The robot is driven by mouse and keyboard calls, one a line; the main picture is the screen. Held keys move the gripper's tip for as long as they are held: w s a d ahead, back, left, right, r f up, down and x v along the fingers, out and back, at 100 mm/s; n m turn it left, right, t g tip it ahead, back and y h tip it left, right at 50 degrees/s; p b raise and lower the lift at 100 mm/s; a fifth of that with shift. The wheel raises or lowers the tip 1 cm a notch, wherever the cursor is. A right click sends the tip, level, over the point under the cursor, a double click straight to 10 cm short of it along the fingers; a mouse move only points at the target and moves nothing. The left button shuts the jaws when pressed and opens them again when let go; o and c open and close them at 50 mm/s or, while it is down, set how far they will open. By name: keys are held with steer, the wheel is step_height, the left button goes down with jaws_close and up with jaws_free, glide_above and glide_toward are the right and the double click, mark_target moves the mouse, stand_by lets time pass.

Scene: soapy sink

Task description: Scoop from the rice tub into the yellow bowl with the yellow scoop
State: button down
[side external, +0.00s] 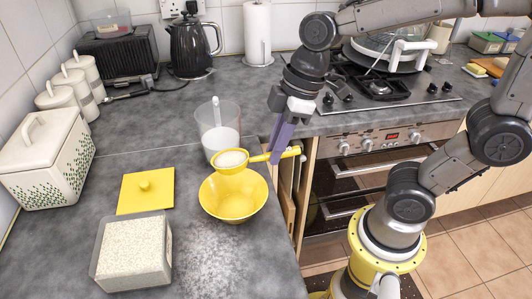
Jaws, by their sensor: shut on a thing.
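My gripper (284,156) is shut on the handle of the yellow scoop (261,157) and holds it above the yellow bowl (243,206). The scoop's cup is filled with white rice and sits over the back part of the bowl, looking roughly level. The bowl stands upright on the grey counter, and the part of its inside that shows is bare yellow. The rice tub (159,268), a clear square container full of white rice, stands at the front left of the bowl.
A yellow lid (147,190) lies flat left of the bowl. A clear jug (215,124) with white contents and a handle sticking out stands just behind the scoop. White grains or powder (220,258) lie on the counter before the bowl. The counter edge runs close to the right.

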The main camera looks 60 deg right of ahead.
step_height(320, 180, down, 3)
steer(key=m+g+y, duration=0.1)
steer(key=g+y, duration=0.3)
steer(key=y, duration=0.1)
steer(key=shift+w+r+m+g, duration=0.1)
steer(key=shift+r+m+g, duration=0.05)
steer(key=shift+m+g, duration=0.2)
steer(key=t+h, duration=0.1)
steer(key=r+n+t+h, duration=0.1)
steer(key=t+h, duration=0.1)
steer(key=shift+a+r+h, duration=0.1)
steer(key=shift+r+h, duration=0.1)
steer(key=shift+h, duration=0.1)
steer(key=shift+r+n+t+h, duration=0.25)
steer(key=shift+n+t+h, duration=0.1)
steer(key=shift+t+h, duration=0.45)
stand_by(0.7)
stand_by(1.8)
